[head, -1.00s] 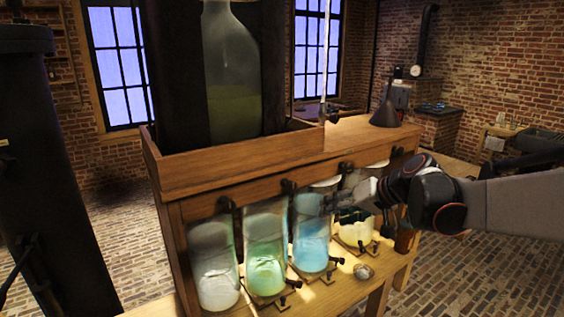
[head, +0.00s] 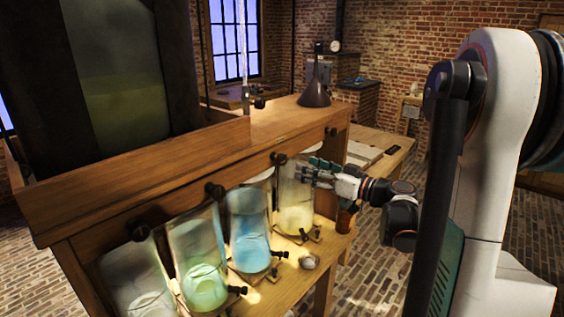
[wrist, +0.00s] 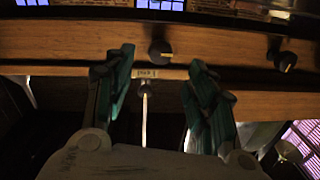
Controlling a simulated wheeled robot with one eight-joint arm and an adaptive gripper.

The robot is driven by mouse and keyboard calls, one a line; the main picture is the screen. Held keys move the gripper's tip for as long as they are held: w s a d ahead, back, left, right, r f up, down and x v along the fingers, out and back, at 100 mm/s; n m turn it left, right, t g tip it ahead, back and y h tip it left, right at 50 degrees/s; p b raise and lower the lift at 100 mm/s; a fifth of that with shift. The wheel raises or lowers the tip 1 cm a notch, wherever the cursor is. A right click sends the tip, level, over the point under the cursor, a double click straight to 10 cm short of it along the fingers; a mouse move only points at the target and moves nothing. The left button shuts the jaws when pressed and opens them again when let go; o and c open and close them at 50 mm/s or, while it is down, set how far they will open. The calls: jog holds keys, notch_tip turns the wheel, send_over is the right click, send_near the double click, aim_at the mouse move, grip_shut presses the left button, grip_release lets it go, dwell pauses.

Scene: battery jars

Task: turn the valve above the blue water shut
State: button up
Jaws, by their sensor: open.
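The blue water jar (head: 250,235) stands on the lower shelf between the green and yellow jars. A dark valve knob (head: 279,159) sits on the wooden front above it. My gripper (head: 308,172) is open and empty in front of the yellow jar's upper part, right of and slightly below that knob. In the wrist view my two green fingers (wrist: 161,72) are spread, with a dark knob (wrist: 160,50) beyond and between them; it appears untouched. I cannot tell for sure which jar's valve this is. A small label and a pale tube lie below it.
Green (head: 203,265), yellow (head: 296,207) and pale (head: 140,285) jars flank the blue one. Other knobs line the wooden front, including one at right (head: 331,131). A small round dish (head: 310,262) and a brown bottle (head: 345,218) stand on the shelf.

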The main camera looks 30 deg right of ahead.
aim_at(285, 162)
jog(key=b+x, duration=0.1)
jog(key=x, duration=0.8)
jog(key=shift+w+a, duration=0.15)
jog(key=shift+w, duration=0.15)
jog(key=c, duration=1.1)
